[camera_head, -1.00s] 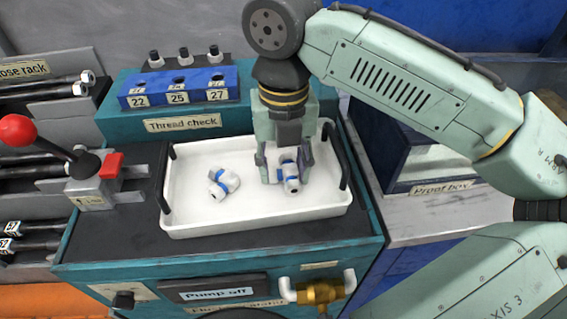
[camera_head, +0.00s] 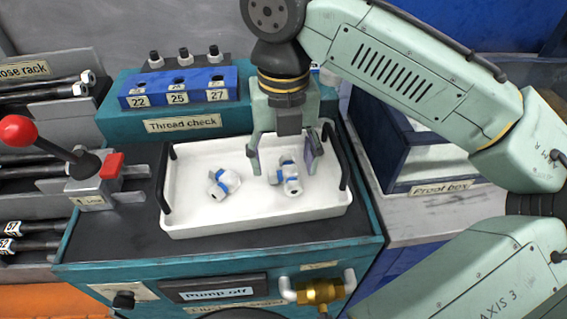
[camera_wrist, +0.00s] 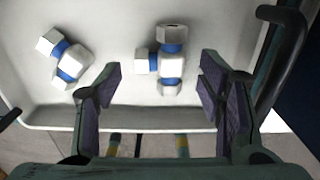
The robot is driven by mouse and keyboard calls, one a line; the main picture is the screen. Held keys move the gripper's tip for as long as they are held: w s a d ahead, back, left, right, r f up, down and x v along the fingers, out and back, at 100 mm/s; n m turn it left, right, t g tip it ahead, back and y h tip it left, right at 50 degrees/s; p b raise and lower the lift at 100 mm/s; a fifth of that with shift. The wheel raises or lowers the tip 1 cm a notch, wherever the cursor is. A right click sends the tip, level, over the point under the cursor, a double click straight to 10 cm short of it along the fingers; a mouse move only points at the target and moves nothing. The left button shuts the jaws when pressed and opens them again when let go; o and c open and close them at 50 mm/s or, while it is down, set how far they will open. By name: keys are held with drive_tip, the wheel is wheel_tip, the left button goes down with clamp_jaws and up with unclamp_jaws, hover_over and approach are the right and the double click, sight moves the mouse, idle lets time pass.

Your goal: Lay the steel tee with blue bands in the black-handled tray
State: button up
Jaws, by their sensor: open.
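The steel tee with blue bands (camera_head: 289,176) lies in the right half of the white tray with black handles (camera_head: 255,222). In the wrist view the tee (camera_wrist: 168,65) shows hex ends and a short side branch pointing left. My gripper (camera_head: 282,160) is open above the tee, its fingers to either side of it in the head view. In the wrist view the purple-padded fingers (camera_wrist: 160,84) are wide apart with nothing between them, and the tee lies on the tray floor beyond them.
A second steel fitting with blue bands (camera_head: 223,183), bent like an elbow, lies in the tray's left half. A red-knobbed lever (camera_head: 70,160) stands left of the tray. The blue thread-check block (camera_head: 178,88) is behind, the proof box (camera_head: 430,165) to the right.

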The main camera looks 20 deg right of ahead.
sight(283, 170)
wheel_tip(283, 170, up, 10)
drive_tip(key=p, duration=0.1)
drive_tip(key=shift+r, duration=0.1)
